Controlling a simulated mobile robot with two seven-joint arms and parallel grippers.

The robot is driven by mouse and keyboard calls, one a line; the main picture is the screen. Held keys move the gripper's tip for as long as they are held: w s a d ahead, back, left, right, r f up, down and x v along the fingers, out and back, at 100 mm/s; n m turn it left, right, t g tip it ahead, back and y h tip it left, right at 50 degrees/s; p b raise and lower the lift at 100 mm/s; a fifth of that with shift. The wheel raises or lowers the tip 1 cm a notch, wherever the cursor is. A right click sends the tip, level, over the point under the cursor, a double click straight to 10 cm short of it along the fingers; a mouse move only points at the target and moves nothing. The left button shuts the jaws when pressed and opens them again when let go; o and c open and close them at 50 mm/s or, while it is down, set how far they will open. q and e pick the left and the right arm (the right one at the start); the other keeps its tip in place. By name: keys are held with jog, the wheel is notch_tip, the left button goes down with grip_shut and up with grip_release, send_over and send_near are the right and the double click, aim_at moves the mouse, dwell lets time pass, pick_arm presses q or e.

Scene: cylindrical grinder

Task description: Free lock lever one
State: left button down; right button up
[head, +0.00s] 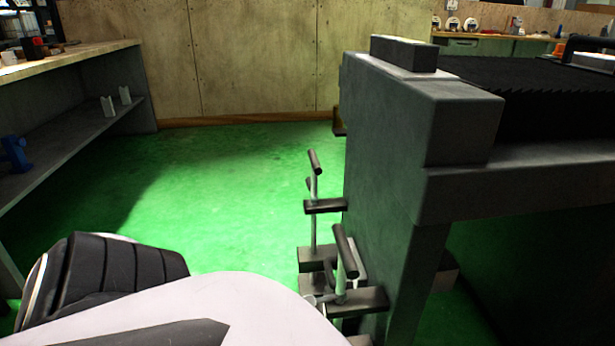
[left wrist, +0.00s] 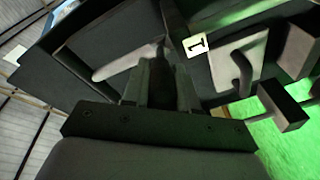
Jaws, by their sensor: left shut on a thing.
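My left gripper (left wrist: 160,78) shows in the left wrist view with its two fingers close together, shut on a thin grey part of lock lever one (left wrist: 160,48). A white tag with the number 1 (left wrist: 196,44) is just to the right of the fingertips. In the head view, two upright levers with dark handles stand at the machine's left side: a near lever (head: 345,250) and a far lever (head: 314,163). No number is readable there. My left forearm covers the lower left, and the left fingertips cannot be made out there. My right gripper is out of view.
The large dark grey grinder (head: 385,160) fills the right side. Dark brackets (head: 325,206) stick out from its left side near the levers. A shelf bench (head: 75,100) stands at the far left. Green floor (head: 235,205) is open between them.

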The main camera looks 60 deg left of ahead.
pick_arm(q)
jog(key=shift+w+a+r, duration=0.1)
jog(key=shift+a, duration=0.15)
jog(key=c, duration=0.9)
grip_release()
jog(key=shift+d, duration=0.1)
jog(key=shift+s, duration=0.35)
jog(key=shift+p+v, duration=1)
jog(key=shift+v, duration=2.35)
